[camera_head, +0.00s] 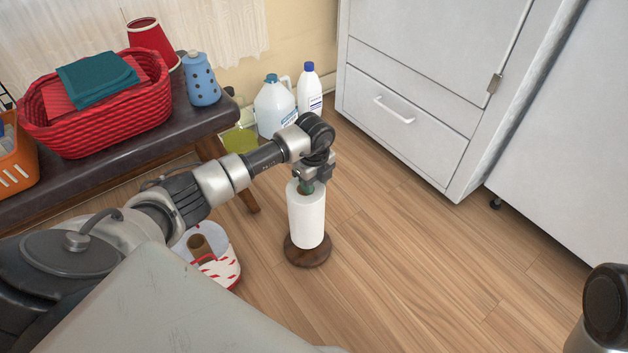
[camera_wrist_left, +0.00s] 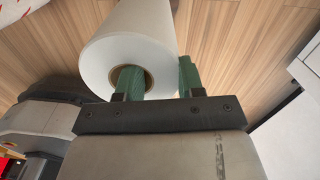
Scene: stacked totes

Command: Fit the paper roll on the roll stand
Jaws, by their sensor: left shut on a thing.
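The white paper roll (camera_head: 307,220) stands about upright in the head view, above the round dark wooden base of the roll stand (camera_head: 298,257). Its lower end looks close to the base, but I cannot tell whether it touches. My left gripper (camera_head: 307,186) is shut on the roll's upper end from above. In the left wrist view the gripper (camera_wrist_left: 160,78) has one green finger in the core of the roll (camera_wrist_left: 135,35) and the other outside its wall. The stand's rod is not visible, so I cannot tell whether it is inside the core. My right gripper is not in view.
A dark bench (camera_head: 190,118) holds a red basket (camera_head: 105,118) and a blue bottle (camera_head: 201,85). Jugs (camera_head: 273,105) stand by the wall. White cabinets (camera_head: 410,85) stand behind; floor to the right is clear.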

